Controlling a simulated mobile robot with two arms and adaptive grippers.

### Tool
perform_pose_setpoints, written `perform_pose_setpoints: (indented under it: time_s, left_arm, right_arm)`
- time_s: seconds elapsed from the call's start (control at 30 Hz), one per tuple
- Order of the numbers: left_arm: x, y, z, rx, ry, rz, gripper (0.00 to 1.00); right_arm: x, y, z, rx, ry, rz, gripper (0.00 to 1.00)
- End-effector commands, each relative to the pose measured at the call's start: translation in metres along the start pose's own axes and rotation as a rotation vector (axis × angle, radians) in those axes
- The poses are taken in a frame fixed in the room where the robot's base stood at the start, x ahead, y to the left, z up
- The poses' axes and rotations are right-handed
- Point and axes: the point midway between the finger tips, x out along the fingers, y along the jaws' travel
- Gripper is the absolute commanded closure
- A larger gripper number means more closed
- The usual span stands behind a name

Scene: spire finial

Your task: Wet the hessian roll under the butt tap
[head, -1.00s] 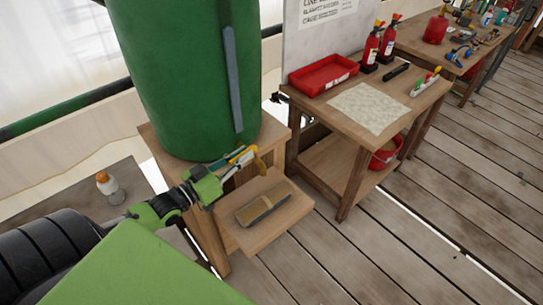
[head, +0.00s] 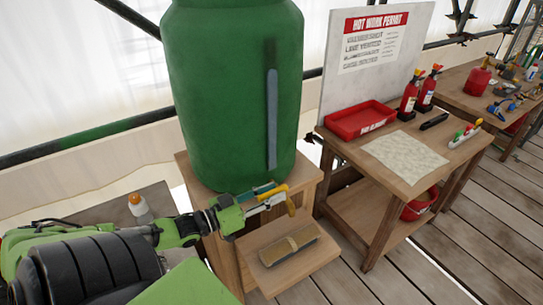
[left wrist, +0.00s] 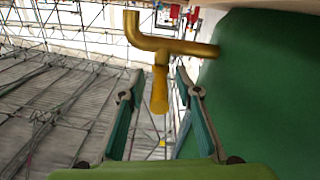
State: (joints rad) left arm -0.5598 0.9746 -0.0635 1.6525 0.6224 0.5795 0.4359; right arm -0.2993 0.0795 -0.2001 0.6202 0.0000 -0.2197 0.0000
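The green butt (head: 235,95) stands on a wooden stand (head: 315,180). Its yellow tap (head: 291,205) sticks out low at the front; in the left wrist view the brass tap (left wrist: 180,46) has a bent spout and a yellow lever (left wrist: 159,90). My left gripper (head: 272,197) is at the tap. In the left wrist view it is open (left wrist: 158,85), with one finger on each side of the lever and gaps showing. A tan roll-like piece with a dark side, seemingly the hessian roll (head: 289,245), lies on the low wooden step below the tap. My right gripper is out of view.
To the right a wooden table (head: 405,180) holds a red tray (head: 360,120), a pale cloth (head: 405,156) and fire extinguishers (head: 410,95). A red bucket (head: 418,207) sits on its lower shelf. An orange-topped bottle (head: 139,206) stands at left. Plank floor lies open at right.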

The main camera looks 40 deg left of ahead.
Motion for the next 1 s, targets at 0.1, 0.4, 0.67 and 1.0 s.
perform_pose_setpoints:
  time_s: [0.1,0.4,0.67,1.0]
  left_arm:
    - [0.0,0.0,0.0,0.0,0.001,0.0,0.7]
    - [-0.008,0.0,0.001,-0.001,-0.002,-0.001,0.7]
    - [-0.047,0.0,0.002,-0.002,-0.005,-0.003,0.7]
    - [-0.103,0.0,0.001,-0.001,-0.003,-0.002,0.7]
  right_arm:
    - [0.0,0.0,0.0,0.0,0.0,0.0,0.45]
    - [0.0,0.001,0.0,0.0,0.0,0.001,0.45]
    - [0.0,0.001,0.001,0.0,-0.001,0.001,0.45]
    - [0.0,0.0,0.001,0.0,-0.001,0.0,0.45]
